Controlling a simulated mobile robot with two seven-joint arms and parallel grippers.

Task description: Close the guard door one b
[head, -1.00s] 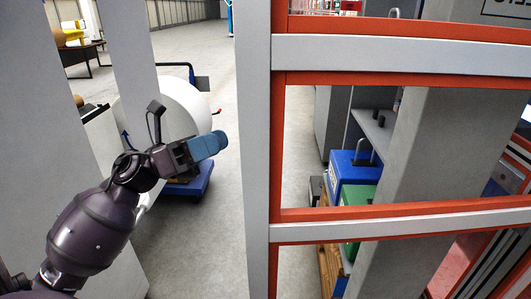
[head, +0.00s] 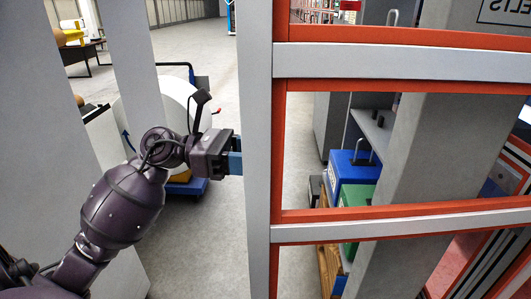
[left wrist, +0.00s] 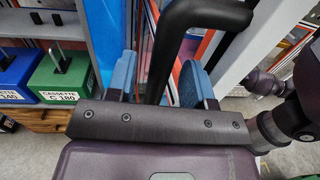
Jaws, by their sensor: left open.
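A red-framed guard door panel (head: 400,217) with grey rails fills the right of the head view, beside a tall grey post (head: 257,150). I cannot tell whether the door is ajar. My left gripper (head: 236,161) is at the post's left edge, and its fingertips are partly hidden there. In the left wrist view, the open blue fingers (left wrist: 158,80) stand on either side of a black bent handle bar (left wrist: 166,50). The bar lies between them with gaps showing, not clamped. My right gripper is not in view.
Behind the frame stand a blue box (head: 352,180) and a green box (head: 362,225) on a wooden base. A white roll (head: 185,100) on a blue cart is behind my left arm. Grey uprights stand on the left. Open floor lies beyond.

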